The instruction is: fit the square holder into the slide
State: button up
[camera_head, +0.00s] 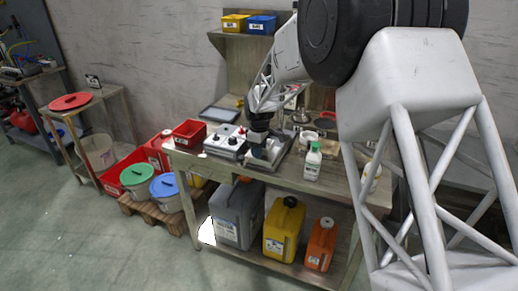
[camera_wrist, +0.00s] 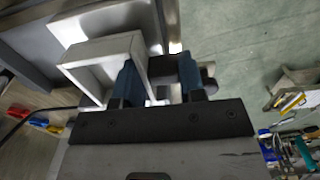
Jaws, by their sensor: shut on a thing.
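In the wrist view, the square holder (camera_wrist: 100,55) is a pale, open square frame at the upper left. My gripper (camera_wrist: 160,82) has two dark blue fingers and is shut on the holder; one finger lies against the frame's right side. The exact grip is partly hidden. In the head view, my gripper (camera_head: 259,146) points down, low over a grey tray-like fixture (camera_head: 283,158) on the bench. The holder is too small and covered there to make out. I cannot clearly tell the slide apart from the other grey metal parts, or whether the holder touches it.
A white box with knobs (camera_head: 226,141) stands just left of my gripper on the workbench (camera_head: 330,185). A red bin (camera_head: 189,132) is further left. Jerrycans (camera_head: 283,230) are on the shelf below.

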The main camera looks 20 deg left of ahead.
jog(key=shift+f, duration=0.65)
jog(key=o, duration=1.1)
jog(key=shift+c, duration=0.2)
jog(key=shift+r, duration=3.9)
